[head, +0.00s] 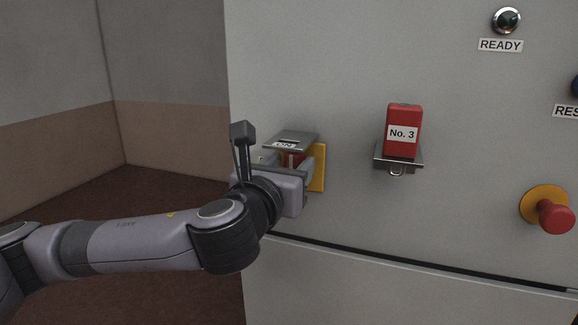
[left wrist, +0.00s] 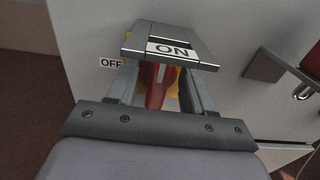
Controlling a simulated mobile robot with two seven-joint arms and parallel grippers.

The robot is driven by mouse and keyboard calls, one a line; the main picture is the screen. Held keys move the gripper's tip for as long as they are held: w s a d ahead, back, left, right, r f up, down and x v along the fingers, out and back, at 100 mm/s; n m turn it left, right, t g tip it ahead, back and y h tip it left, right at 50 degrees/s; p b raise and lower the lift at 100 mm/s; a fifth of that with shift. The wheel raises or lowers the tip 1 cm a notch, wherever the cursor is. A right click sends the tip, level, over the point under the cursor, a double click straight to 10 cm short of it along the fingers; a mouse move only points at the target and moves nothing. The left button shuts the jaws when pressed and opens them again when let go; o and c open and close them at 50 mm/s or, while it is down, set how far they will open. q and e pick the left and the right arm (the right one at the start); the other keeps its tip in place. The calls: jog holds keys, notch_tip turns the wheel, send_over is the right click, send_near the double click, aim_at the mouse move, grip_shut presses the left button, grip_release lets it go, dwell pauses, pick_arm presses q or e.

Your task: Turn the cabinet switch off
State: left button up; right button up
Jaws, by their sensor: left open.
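The cabinet switch has a yellow backplate (head: 319,168) and a red handle (head: 291,158), partly hidden by my gripper in the head view. A grey metal flap (head: 291,138) marked ON juts out above the handle. In the left wrist view the red handle (left wrist: 158,88) sits between my fingers, below the ON label (left wrist: 171,50). An OFF label (left wrist: 110,63) shows on the cabinet to the left. My left gripper (head: 299,168) is at the switch, its fingers open on either side of the handle; I cannot tell if they touch it. My right gripper is out of view.
The grey cabinet (head: 330,60) fills the right side. A red block marked No. 3 (head: 404,117) sits on a metal bracket (head: 383,163) right of the switch. A red mushroom button (head: 556,217) sticks out farther right. A READY lamp (head: 506,19) is above. Open floor lies left.

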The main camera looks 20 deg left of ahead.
pick_arm(q)
grip_shut()
jog(key=shift+n, duration=0.3)
jog(key=n, duration=0.3)
jog(key=shift+a+f+n, duration=0.15)
jog(key=shift+a+n, duration=0.15)
jog(key=shift+a+f+n+p, duration=0.2)
jog(key=shift+f+n+p, duration=0.1)
jog(key=shift+n, duration=1.95)
jog(key=shift+a+f+n+p, duration=0.25)
jog(key=shift+n+p, duration=0.1)
jog(key=shift+n, duration=1.95)
jog(key=shift+a+f+n+p, duration=0.15)
jog(key=shift+f+n+p, duration=0.15)
jog(key=shift+n, duration=1.95)
